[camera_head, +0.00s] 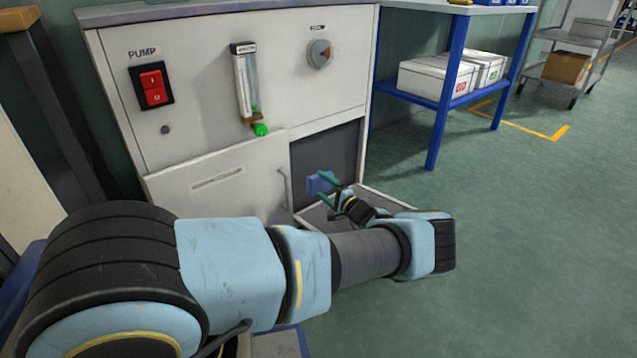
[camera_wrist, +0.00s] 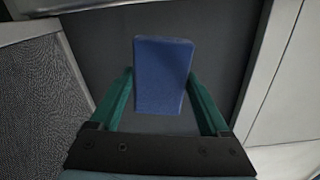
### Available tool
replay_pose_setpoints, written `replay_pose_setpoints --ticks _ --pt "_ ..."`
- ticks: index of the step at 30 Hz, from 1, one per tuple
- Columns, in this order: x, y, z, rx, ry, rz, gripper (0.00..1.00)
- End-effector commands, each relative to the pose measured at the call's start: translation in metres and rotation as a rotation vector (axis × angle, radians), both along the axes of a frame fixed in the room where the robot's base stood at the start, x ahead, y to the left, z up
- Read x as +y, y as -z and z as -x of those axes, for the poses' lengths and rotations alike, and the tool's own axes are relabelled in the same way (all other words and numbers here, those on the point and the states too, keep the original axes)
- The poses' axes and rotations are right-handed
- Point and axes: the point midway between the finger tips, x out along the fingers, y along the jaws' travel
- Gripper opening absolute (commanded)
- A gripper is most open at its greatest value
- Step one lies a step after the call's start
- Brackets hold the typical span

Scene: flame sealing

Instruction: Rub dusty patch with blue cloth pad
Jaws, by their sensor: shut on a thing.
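My gripper (camera_head: 325,189) reaches into the dark opening low in the front of a white cabinet. Its green fingers are shut on the blue cloth pad (camera_head: 315,184). In the wrist view the pad (camera_wrist: 163,75) stands out between the fingers (camera_wrist: 161,95), in front of a dark grey panel (camera_wrist: 222,35). I cannot tell whether the pad touches this panel. I cannot make out a distinct dusty patch in either view; the pad and fingers hide part of the panel.
The white cabinet (camera_head: 215,95) has a red pump switch (camera_head: 153,86), a flow tube (camera_head: 246,85) and a knob (camera_head: 320,54). A low tray edge (camera_head: 385,198) lies under the opening. A blue-legged table (camera_head: 445,95) stands behind. Floor at right is clear.

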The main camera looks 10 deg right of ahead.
Motion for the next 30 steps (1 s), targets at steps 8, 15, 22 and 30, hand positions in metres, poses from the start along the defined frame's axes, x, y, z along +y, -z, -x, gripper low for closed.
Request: replay_pose_setpoints --ticks 8,15,22,30 --pt "-0.001 0.0 0.001 0.0 0.0 0.0 0.36" --pt "-0.006 -0.001 0.01 -0.001 0.002 0.0 0.36" --pt "-0.013 0.0 0.027 0.0 0.001 0.0 0.36" --pt "-0.014 0.0 0.028 0.0 0.0 0.0 0.36"
